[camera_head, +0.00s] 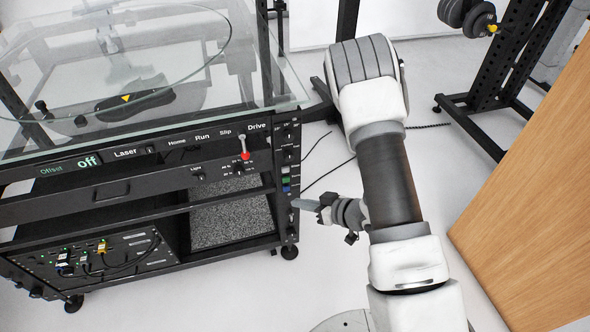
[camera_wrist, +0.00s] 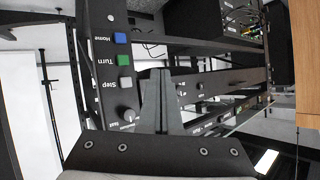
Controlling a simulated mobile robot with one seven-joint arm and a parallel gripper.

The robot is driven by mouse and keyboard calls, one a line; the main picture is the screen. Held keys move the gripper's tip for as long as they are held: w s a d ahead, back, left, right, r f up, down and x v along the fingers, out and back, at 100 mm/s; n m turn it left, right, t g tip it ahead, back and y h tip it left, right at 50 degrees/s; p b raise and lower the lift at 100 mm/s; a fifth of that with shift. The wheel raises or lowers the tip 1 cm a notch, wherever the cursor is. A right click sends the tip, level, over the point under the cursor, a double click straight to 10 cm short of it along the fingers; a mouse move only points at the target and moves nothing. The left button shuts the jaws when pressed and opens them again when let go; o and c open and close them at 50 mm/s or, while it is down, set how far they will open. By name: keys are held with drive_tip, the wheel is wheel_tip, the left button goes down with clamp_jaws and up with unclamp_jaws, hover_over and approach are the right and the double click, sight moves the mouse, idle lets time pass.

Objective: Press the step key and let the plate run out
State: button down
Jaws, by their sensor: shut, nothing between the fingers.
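The step key (camera_wrist: 125,83) is a light grey button beside the word Step on the black post, in the wrist view. The green Turn key (camera_wrist: 124,60) and blue Home key (camera_wrist: 120,38) sit in line with it. My gripper (camera_wrist: 157,72) is shut and empty, its fingers to the right of the keys in that view. In the head view my gripper (camera_head: 297,203) points left at the post, just below the blue key (camera_head: 286,189); I cannot tell whether it touches the post. The round, clear plate (camera_head: 228,40) with a dark rim lies on top of the bench at upper left.
A knob (camera_wrist: 128,115) is near the step key. A wooden panel (camera_head: 530,200) stands at right. Floor is clear between it and the bench, around my arm.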

idle(0.3)
approach(282, 173)
drive_tip(key=shift+s+f+x, duration=0.1)
drive_tip(key=shift+s+x, duration=0.1)
drive_tip(key=shift+x, duration=0.7)
drive_tip(key=shift+s+f+x, duration=0.1)
drive_tip(key=shift+s+x, duration=0.05)
drive_tip(key=shift+x, duration=0.7)
drive_tip(key=shift+s+f+x, duration=0.1)
drive_tip(key=shift+s+x, duration=0.1)
drive_tip(key=shift+x, duration=0.7)
drive_tip(key=shift+w+a, duration=0.15)
drive_tip(key=shift+a, duration=0.1)
drive_tip(key=shift+w+a, duration=0.1)
drive_tip(key=shift+w, duration=0.15)
drive_tip(key=shift+w+a, duration=0.1)
drive_tip(key=shift+w, duration=0.35)
idle(0.4)
drive_tip(key=shift+s, duration=0.15)
drive_tip(key=shift+s+d, duration=0.25)
drive_tip(key=shift+s, duration=0.45)
drive_tip(key=shift+s+d+p, duration=0.1)
drive_tip(key=shift+s+d, duration=0.15)
drive_tip(key=shift+s, duration=0.55)
drive_tip(key=shift+s+d+p, duration=0.1)
drive_tip(key=shift+s+d, duration=0.15)
drive_tip(key=shift+s, duration=0.55)
drive_tip(key=shift+s+d+p, duration=0.1)
drive_tip(key=shift+s+d, duration=0.1)
drive_tip(key=shift+s, duration=0.6)
